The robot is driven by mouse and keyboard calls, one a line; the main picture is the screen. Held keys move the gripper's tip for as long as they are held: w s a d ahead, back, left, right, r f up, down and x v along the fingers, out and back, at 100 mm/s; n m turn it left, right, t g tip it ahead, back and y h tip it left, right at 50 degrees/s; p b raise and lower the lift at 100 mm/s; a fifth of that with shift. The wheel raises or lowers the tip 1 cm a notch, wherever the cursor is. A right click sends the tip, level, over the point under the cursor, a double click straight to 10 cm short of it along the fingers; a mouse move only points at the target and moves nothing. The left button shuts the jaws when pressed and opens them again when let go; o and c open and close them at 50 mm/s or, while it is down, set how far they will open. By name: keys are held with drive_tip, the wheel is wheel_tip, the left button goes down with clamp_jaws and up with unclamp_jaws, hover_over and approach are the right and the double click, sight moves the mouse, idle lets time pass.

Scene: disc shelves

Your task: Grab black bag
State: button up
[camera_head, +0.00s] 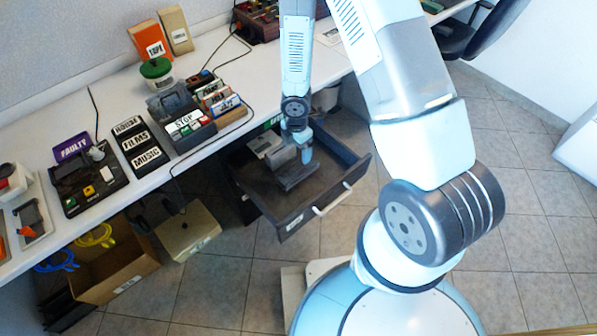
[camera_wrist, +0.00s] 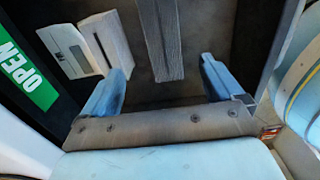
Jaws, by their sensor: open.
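An open dark drawer (camera_head: 270,208) sticks out below the desk. In it lies a dark grey, ribbed, narrow object (camera_head: 297,176), which may be the black bag; I cannot tell for sure. In the wrist view this dark object (camera_wrist: 160,38) stands upright in the picture, just beyond and between my blue fingertips. My gripper (camera_wrist: 163,82) is open and empty, its fingers apart on either side of the object's line. In the head view my gripper (camera_head: 303,152) points down over the drawer, and it partly hides the drawer's contents.
Pale box-like items (camera_wrist: 70,52) lie in the drawer to the left of the dark object. A green OPEN label (camera_wrist: 25,75) is at the left. The drawer's front with a white handle (camera_head: 332,200) and its walls surround my gripper. The desk edge is close behind.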

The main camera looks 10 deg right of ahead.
sight(298, 168)
drive_tip(key=shift+f, duration=3.55)
drive_tip(key=shift+s+d+f, duration=0.1)
drive_tip(key=shift+d+f, duration=0.05)
drive_tip(key=shift+f, duration=2.4)
drive_tip(key=shift+c, duration=0.3)
drive_tip(key=c, duration=1.1)
